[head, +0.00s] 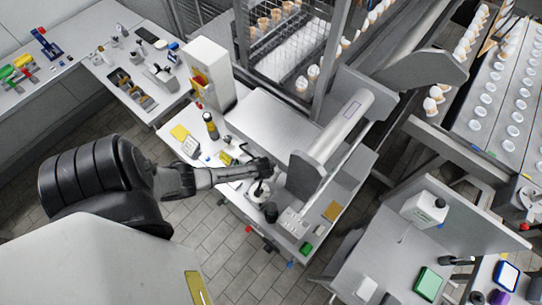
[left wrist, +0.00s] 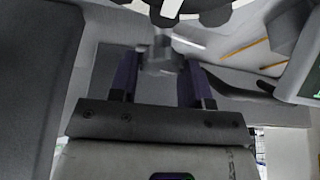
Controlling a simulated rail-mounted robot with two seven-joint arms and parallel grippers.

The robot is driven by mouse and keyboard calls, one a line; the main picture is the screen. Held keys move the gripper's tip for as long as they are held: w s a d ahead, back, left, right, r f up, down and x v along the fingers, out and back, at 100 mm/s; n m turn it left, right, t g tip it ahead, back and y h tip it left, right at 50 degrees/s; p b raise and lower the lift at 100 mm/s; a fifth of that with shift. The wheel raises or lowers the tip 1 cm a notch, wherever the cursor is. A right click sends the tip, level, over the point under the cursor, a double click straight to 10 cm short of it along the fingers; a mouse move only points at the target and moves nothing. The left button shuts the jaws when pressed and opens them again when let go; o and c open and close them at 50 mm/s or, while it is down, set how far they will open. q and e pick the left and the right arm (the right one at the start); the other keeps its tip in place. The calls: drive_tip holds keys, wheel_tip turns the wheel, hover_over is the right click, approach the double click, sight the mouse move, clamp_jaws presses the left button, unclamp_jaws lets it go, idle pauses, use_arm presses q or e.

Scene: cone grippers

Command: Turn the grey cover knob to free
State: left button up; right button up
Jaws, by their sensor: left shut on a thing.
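My left gripper (head: 264,168) reaches in from the left over the white bench, at the near end of the large grey cylinder of the machine. In the left wrist view its two dark purple fingers (left wrist: 160,72) stand on either side of a grey knob-like piece (left wrist: 160,52), which I take to be the grey cover knob. The gripper is shut on it. The finger contact is dim, and the knob's turn position cannot be read. In the head view the knob is hidden by the gripper and machine. My right gripper is not in view.
The grey cylinder (head: 340,128) and its end plate (head: 302,178) stand close right of the gripper. A black-topped bottle (head: 211,126), a yellow item (head: 226,158) and a dark cup (head: 271,212) stand on the bench. A green-screened device (left wrist: 306,75) is at the wrist view's right.

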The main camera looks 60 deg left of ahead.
use_arm(q)
drive_tip(key=shift+n+p, duration=0.3)
drive_tip(key=shift+n, duration=0.3)
drive_tip(key=shift+y, duration=0.4)
drive_tip(key=o, duration=0.9)
drive_tip(key=shift+p+v, duration=1)
drive_tip(key=shift+v, duration=5.85)
drive_tip(key=shift+w+a+r, duration=0.1)
